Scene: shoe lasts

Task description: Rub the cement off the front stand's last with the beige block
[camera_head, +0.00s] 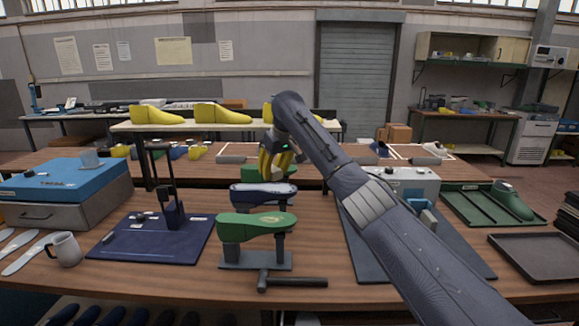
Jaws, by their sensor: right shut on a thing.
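A green last (257,223), sole up, sits on the front stand (256,260) near the table's front edge. A small yellowish patch shows on its top. A dark blue last (262,196) on another stand is right behind it, and a further green last (255,174) is behind that. My right gripper (273,176), with yellowish fingers, points down over the rear lasts, behind and above the front one. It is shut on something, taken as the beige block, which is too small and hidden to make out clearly. My left gripper is not in view.
A blue mat (120,240) with a dark upright device (175,212) and a white mug (66,249) are at left. A dark hammer-like tool (292,282) lies before the front stand. At right are a green tray (470,206) and a dark tray (540,258).

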